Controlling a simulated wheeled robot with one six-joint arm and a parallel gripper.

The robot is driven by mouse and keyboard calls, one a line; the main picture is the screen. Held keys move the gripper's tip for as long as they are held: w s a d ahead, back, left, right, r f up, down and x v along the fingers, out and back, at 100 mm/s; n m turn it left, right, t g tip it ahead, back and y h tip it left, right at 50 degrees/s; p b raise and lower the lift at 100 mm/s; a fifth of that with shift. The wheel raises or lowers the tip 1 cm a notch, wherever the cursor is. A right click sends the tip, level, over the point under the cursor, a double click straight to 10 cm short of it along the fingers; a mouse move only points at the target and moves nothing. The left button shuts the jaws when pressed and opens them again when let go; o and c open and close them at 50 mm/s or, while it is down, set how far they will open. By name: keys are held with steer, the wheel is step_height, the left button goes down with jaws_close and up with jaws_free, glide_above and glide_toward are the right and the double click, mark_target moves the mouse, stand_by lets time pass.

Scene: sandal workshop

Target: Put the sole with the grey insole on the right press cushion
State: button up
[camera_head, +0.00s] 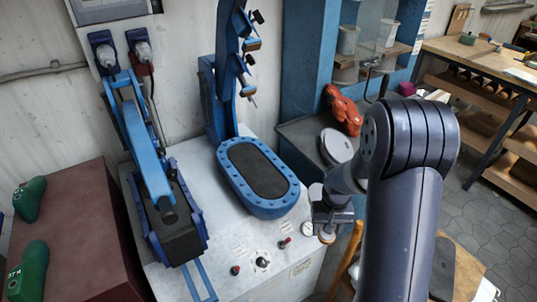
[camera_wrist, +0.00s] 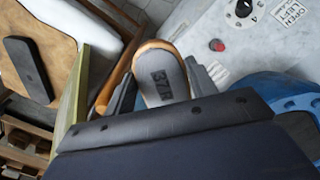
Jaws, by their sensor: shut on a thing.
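My gripper (camera_head: 328,222) is shut on the sole with the grey insole (camera_wrist: 160,68). In the wrist view the sole has a tan rim and dark "37R" lettering, and sits between the two dark fingers (camera_wrist: 161,88). Its lower end is hidden behind my gripper housing. The right press cushion (camera_head: 258,168) is a dark oval pad inside a blue bolted rim. My gripper is to the right of this cushion and nearer the front, apart from it. The blue rim (camera_wrist: 262,90) also shows at the right of the wrist view.
The left press (camera_head: 172,225) has a dark pad under a blue arm. Knobs (camera_head: 262,262) line the front of the pale press table (camera_head: 225,255). A blue upright (camera_head: 226,70) stands behind the right cushion. A dark sole (camera_wrist: 27,68) lies on a wooden chair (camera_wrist: 62,22).

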steer(key=shift+r+p, duration=1.25)
steer(key=shift+r, duration=0.3)
steer(key=shift+w+a, duration=0.25)
steer(key=shift+w, duration=0.05)
steer(key=w+a+r+n, duration=0.4)
steer(key=w+a+n, duration=0.3)
steer(key=a, duration=0.2)
steer(key=shift+w+a+r, duration=0.25)
steer(key=shift+w+r, duration=0.1)
steer(key=shift+r, duration=0.05)
